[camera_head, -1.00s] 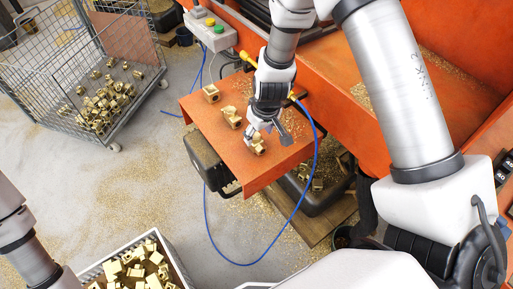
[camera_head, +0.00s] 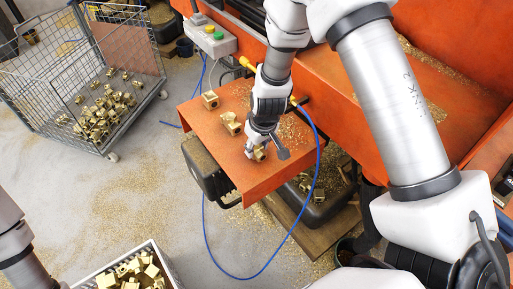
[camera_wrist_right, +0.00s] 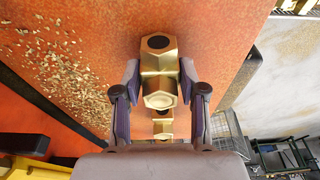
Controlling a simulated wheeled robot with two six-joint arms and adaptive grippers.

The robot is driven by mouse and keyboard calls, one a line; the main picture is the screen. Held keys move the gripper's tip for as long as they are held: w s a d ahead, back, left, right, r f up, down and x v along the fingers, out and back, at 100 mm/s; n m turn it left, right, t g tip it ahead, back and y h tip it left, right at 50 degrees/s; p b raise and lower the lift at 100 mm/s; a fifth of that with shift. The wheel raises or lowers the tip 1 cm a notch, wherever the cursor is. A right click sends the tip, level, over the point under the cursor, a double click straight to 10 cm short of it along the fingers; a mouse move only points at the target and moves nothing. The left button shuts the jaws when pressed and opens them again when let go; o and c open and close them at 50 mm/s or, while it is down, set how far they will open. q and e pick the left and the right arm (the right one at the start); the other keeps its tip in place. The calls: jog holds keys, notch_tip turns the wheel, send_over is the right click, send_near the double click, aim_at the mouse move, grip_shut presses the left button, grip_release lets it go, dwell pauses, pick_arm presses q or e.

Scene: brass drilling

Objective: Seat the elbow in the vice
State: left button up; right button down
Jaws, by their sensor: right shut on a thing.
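A brass elbow (camera_wrist_right: 158,62) is between the two fingers of my right gripper (camera_wrist_right: 160,95) in the right wrist view, and the fingers are shut on it. In the head view this elbow (camera_head: 260,152) is at the near part of the orange shelf (camera_head: 222,160), partly hidden by my right gripper (camera_head: 265,146). Two more brass elbows (camera_head: 230,123) (camera_head: 210,100) stand on the shelf farther back. One brass piece (camera_wrist_right: 163,127) also shows behind the held elbow in the wrist view. I cannot make out the vice. My left arm enters at lower left, its gripper out of frame.
A wire cage (camera_head: 60,95) with brass parts stands at the upper left. A white crate (camera_head: 160,262) of brass parts is at the bottom. A blue hose (camera_head: 312,190) loops beside the shelf. A button box (camera_head: 212,38) is behind it. Brass chips lie on the shelf.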

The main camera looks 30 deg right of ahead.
jog(key=shift+r+p, duration=3.1)
jog(key=shift+r, duration=0.4)
jog(key=shift+f, duration=0.1)
